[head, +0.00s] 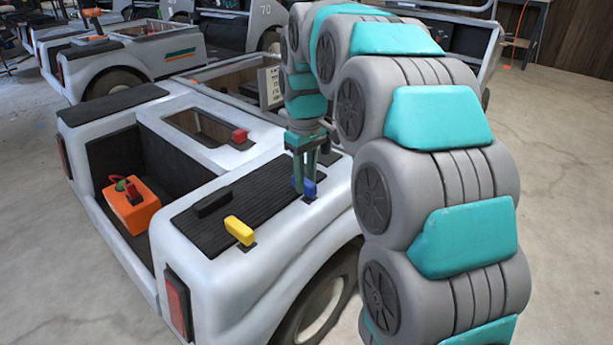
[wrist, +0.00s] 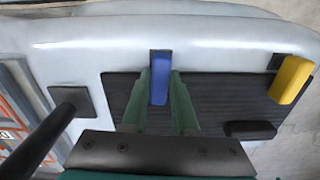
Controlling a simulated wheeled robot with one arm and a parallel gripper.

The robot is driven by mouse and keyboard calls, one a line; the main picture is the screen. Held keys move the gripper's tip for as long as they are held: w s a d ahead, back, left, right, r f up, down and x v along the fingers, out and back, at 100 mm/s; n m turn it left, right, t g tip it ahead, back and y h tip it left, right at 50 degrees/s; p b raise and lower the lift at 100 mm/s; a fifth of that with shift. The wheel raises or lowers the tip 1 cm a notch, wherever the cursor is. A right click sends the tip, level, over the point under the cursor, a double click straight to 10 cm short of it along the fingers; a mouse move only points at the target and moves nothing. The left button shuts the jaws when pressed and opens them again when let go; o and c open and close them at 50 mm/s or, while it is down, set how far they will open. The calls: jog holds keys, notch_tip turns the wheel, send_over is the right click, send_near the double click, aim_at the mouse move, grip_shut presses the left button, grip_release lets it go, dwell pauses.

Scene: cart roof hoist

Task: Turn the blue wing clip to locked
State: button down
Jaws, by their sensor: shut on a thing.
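The blue wing clip (head: 308,188) sits near the edge of the black ribbed panel on the white cart (head: 215,255). In the wrist view the clip (wrist: 160,78) stands between my two green fingers, its long side running along them. My gripper (head: 304,172) points down from above and is shut on the clip. The fingers hide parts of the clip's sides, and its base is hard to see.
A yellow clip (head: 239,230) and a black clip (head: 213,202) are on the same panel. A red clip (head: 240,136) is by the cart's opening. An orange box (head: 132,206) sits in the rear bay. Another cart (head: 135,50) stands behind. The floor at right is clear.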

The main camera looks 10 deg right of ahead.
jog(key=shift+n, duration=0.6)
jog(key=c, duration=0.7)
grip_release()
jog(key=shift+r, duration=3.9)
jog(key=s+f+m, duration=0.2)
jog(key=s+f, duration=0.3)
jog(key=s, duration=0.6)
jog(key=s+d+f+m+g, duration=0.1)
jog(key=s+f+m, duration=0.2)
jog(key=s, duration=0.9)
jog(key=s+f+m, duration=0.2)
jog(key=s+f, duration=0.6)
jog(key=s, duration=0.4)
jog(key=shift+s+d+g, duration=0.1)
jog(key=shift+d+g, duration=0.25)
jog(key=shift+g, duration=0.05)
